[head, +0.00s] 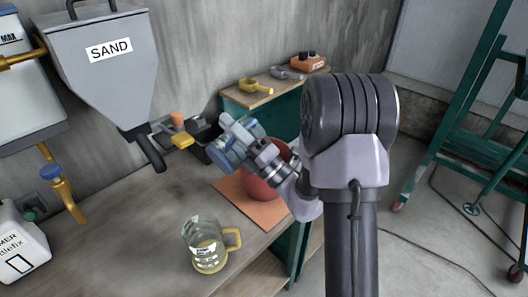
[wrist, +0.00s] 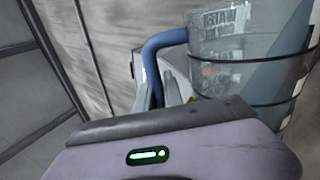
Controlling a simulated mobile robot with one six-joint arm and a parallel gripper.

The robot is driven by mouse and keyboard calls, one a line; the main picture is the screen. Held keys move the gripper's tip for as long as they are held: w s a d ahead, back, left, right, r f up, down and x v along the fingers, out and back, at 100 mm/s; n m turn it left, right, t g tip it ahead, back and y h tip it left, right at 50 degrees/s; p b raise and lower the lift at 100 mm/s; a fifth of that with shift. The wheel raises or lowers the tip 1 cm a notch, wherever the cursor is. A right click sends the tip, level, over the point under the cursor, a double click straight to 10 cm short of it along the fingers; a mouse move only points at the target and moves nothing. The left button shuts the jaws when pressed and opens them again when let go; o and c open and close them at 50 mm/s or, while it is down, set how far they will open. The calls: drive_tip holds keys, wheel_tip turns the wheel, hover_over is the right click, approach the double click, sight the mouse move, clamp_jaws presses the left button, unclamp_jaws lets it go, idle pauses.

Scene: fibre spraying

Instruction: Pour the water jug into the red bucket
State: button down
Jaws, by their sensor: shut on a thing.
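The water jug is clear with a blue handle; in the head view the jug (head: 224,152) is at my gripper (head: 247,147), tilted and held up beside and above the red bucket (head: 263,188). My gripper is shut on it. The wrist view shows the clear jug (wrist: 238,60) with printed marks and its blue handle close in front of the gripper. The red bucket stands on an orange mat (head: 268,214) at the bench's right end, partly hidden by my arm. I cannot tell whether water is flowing.
A second clear jug (head: 206,247) with a yellow handle stands at the bench front. A grey SAND hopper (head: 103,62) hangs at the back left. A white canister (head: 22,243) is at far left. A green stand (head: 262,97) holding a yellow scoop (head: 255,86) is behind.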

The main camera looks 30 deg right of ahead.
drive_tip(key=shift+w+d+r+m+p, duration=0.2)
drive_tip(key=shift+d+r+m+p, duration=0.2)
drive_tip(key=shift+d+p, duration=0.1)
drive_tip(key=shift+w+d+r+m+t+h+p, duration=0.2)
drive_tip(key=shift+d+m+t+h+p, duration=0.25)
drive_tip(key=shift+m+h+p, duration=0.2)
drive_tip(key=shift+w+d+r+m+t+h+p, duration=0.15)
drive_tip(key=shift+d+r+m+t+h+p, duration=0.2)
drive_tip(key=shift+m+p, duration=0.35)
drive_tip(key=shift+w+d+r+m+h+p, duration=0.1)
drive_tip(key=shift+d+r+m+h+p, duration=0.1)
drive_tip(key=shift+d+m+h+p, duration=0.45)
drive_tip(key=shift+w+d+r+m+t+h+p, duration=0.15)
drive_tip(key=shift+d+r+m+t+h+p, duration=0.1)
drive_tip(key=shift+m+p, duration=0.45)
